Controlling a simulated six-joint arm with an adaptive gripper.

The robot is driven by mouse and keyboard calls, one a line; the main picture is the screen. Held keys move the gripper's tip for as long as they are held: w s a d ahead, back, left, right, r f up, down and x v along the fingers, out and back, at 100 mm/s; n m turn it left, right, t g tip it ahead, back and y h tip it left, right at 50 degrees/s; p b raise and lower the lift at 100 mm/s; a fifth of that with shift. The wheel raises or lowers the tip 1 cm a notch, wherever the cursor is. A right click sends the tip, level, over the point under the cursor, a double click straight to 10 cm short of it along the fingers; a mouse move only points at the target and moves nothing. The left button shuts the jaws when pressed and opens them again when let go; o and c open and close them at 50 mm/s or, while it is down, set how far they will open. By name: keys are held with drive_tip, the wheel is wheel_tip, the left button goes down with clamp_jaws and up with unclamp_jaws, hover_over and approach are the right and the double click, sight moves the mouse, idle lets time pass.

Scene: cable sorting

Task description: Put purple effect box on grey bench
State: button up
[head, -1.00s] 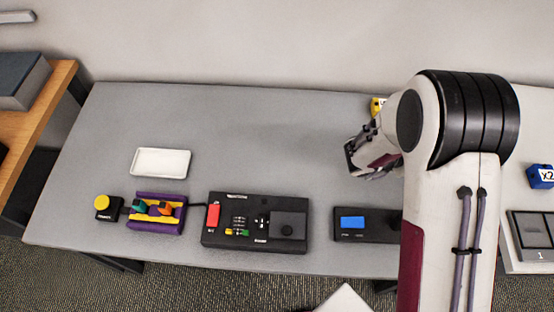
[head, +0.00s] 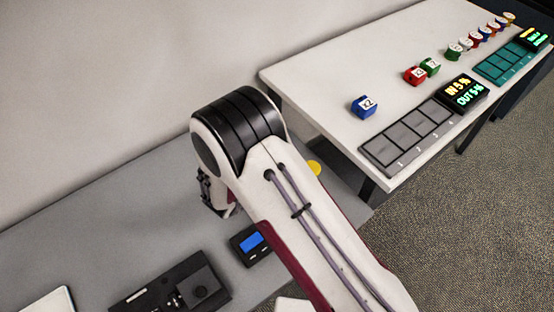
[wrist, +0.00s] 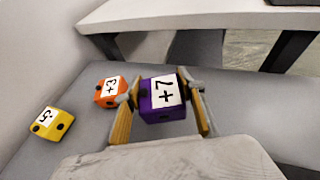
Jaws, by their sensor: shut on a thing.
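The purple effect box (wrist: 160,108) has a white label with a 7 and a plus-like sign. In the wrist view it sits between the two fingers of my gripper (wrist: 163,115), which is shut on it. The grey bench (head: 110,220) runs across the lower left of the head view, and its surface (wrist: 265,105) lies under the box in the wrist view. I cannot tell whether the box touches the bench. In the head view my gripper (head: 214,196) is over the bench, partly behind my arm, and the purple box is hidden.
An orange box (wrist: 106,92) and a yellow box (wrist: 50,123) lie left of the gripper. A blue-screen device (head: 250,243) and a black console (head: 175,288) stand along the bench's front. A white table (head: 330,70) at right holds a blue box (head: 364,106) and grey slots (head: 409,137).

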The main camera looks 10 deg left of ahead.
drive_tip(key=shift+f, duration=0.2)
drive_tip(key=shift+f, duration=0.1)
drive_tip(key=shift+f, duration=1.75)
drive_tip(key=shift+f, duration=0.1)
drive_tip(key=o, duration=1.2)
drive_tip(key=shift+v, duration=6.05)
